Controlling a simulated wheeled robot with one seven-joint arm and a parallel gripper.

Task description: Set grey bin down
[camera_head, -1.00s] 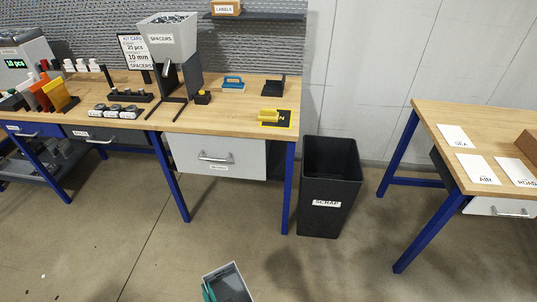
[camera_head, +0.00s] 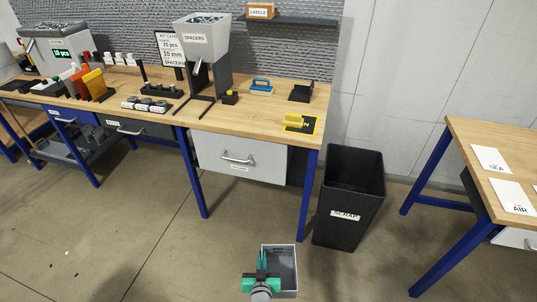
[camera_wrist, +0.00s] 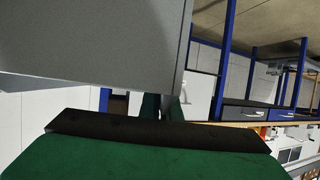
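The grey bin (camera_head: 286,266) is an open box at the bottom of the head view, held in the air in front of the workbench. My gripper (camera_head: 263,270), with green fingers, is at the bin's left side and looks shut on its wall. In the wrist view the bin's grey wall (camera_wrist: 95,45) fills the upper left. The exact contact at the fingertips is partly hidden. The bin looks empty.
The wooden workbench (camera_head: 262,118) carries a spacer hopper (camera_head: 201,38), a blue-handled tool (camera_head: 261,86) and a yellow piece on a black pad (camera_head: 298,124). A black scrap bin (camera_head: 348,205) stands right of it. Another table (camera_head: 480,135) is at right. The bench front right is fairly clear.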

